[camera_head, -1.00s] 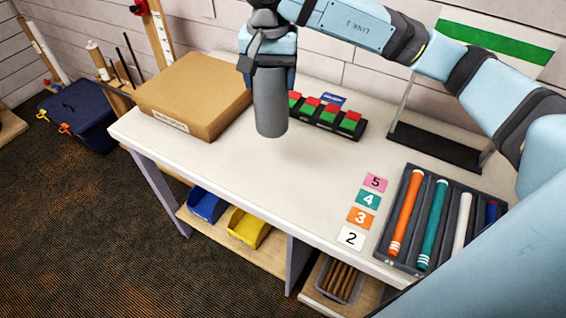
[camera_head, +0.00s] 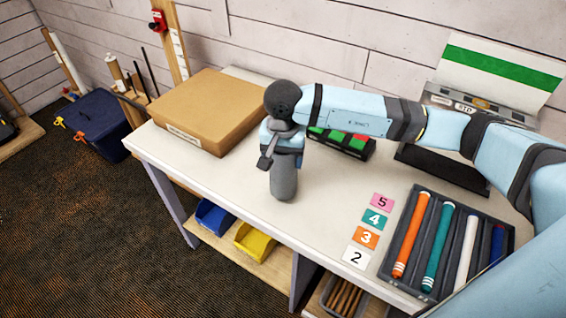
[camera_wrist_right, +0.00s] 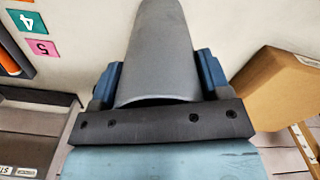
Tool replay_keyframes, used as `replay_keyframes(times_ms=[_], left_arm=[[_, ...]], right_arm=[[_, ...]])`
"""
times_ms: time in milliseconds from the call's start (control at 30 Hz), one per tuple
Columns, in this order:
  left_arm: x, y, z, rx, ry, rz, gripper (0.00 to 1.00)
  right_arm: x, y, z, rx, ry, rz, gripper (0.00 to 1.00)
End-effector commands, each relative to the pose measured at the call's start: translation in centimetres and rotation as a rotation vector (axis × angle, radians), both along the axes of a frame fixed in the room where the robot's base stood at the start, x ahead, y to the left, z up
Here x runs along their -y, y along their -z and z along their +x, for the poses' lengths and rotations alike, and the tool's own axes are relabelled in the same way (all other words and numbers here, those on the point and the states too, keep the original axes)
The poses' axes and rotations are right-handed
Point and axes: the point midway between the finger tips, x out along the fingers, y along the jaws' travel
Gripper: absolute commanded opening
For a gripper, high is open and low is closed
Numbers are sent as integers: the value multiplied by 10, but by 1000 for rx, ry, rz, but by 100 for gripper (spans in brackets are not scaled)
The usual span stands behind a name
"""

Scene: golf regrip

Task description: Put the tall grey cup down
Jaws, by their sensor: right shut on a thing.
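The tall grey cup (camera_head: 284,181) is upright over the white workbench, right of the cardboard box. Its base looks at or very near the bench top; I cannot tell whether it touches. My right gripper (camera_head: 284,152) is shut on the cup's upper part and hides its top. In the right wrist view the cup (camera_wrist_right: 160,50) stands between the two blue fingers (camera_wrist_right: 158,78). My left gripper does not show in any view.
The cardboard box (camera_head: 207,108) is at the back left of the bench (camera_head: 330,215). Number cards (camera_head: 366,238) and a grip tray (camera_head: 428,285) lie to the right. Bench around the cup is bare.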

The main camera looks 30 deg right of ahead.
Motion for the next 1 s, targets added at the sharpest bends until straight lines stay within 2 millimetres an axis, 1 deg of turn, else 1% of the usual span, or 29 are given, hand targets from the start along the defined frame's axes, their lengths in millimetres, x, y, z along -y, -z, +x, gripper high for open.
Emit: replay_keyframes(times_ms=[100, 200, 433, 567, 600, 667, 700, 1000], left_arm=[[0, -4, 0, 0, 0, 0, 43], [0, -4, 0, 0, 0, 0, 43], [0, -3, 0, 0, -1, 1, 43], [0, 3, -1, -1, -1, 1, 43], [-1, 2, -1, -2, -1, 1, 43], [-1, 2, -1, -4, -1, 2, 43], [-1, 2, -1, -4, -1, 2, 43], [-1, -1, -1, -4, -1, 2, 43]], right_arm=[[0, 19, -1, -4, 1, 0, 33], [0, 27, 0, -2, 1, -1, 33], [0, 28, 0, -1, 0, -1, 33], [0, 32, 0, -1, 0, -1, 33], [0, 30, 0, -1, 0, -1, 77], [0, 30, 0, -1, 0, -1, 91], [0, 30, 0, -1, 0, -1, 96], [0, 27, 0, -1, 0, -1, 96]])
